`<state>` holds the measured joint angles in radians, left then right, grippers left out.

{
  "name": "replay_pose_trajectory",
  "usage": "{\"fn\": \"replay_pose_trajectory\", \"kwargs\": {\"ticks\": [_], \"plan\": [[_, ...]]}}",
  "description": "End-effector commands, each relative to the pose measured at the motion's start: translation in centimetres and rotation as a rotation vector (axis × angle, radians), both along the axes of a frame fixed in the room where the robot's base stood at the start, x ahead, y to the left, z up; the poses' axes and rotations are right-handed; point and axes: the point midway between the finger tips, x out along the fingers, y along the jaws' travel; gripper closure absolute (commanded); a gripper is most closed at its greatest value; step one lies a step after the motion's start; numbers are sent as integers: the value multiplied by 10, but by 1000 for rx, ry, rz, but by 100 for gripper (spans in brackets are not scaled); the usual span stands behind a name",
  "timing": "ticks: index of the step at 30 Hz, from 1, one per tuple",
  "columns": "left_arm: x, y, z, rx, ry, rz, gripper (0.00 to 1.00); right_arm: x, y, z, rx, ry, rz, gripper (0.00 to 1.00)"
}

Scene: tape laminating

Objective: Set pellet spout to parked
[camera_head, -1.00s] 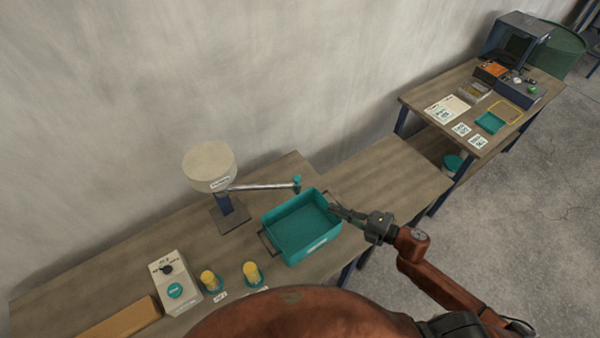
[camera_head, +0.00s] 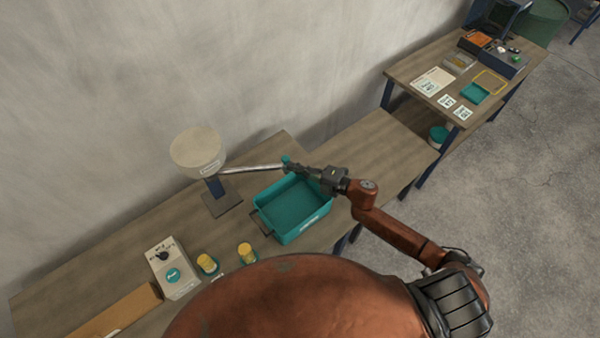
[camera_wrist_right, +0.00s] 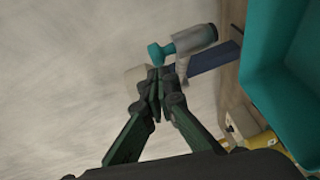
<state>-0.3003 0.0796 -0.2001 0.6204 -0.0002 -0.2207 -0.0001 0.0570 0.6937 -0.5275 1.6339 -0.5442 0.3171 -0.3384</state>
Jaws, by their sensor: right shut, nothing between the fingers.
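The pellet spout (camera_head: 252,169) is a thin grey metal tube. It runs right from the pale round hopper (camera_head: 197,150) on its blue post and ends in a teal tip (camera_head: 286,161) above the back edge of the teal bin (camera_head: 292,207). My right gripper (camera_head: 294,168) is shut and empty, its fingertips close beside the teal tip. In the right wrist view the shut fingertips (camera_wrist_right: 157,76) are just below the teal tip (camera_wrist_right: 160,52); I cannot tell whether they touch. My left gripper is not in view.
A control box (camera_head: 171,267) with a black knob and teal button stands at the front left, next to two yellow cylinders (camera_head: 207,263). A second table (camera_head: 415,72) holds trays and cards at the upper right. The bench right of the bin is clear.

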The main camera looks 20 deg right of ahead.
Motion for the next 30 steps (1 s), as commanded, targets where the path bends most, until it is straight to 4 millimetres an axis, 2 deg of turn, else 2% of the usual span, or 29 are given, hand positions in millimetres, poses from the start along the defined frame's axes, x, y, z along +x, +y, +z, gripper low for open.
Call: {"fn": "replay_pose_trajectory", "kwargs": {"ticks": [17,23,30], "plan": [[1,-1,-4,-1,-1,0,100,9,-2,-2,-2,-2,11,100],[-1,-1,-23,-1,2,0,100,29,-8,-5,-5,-4,72,100],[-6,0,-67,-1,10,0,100,69,-26,-9,-6,-3,193,100]]}}
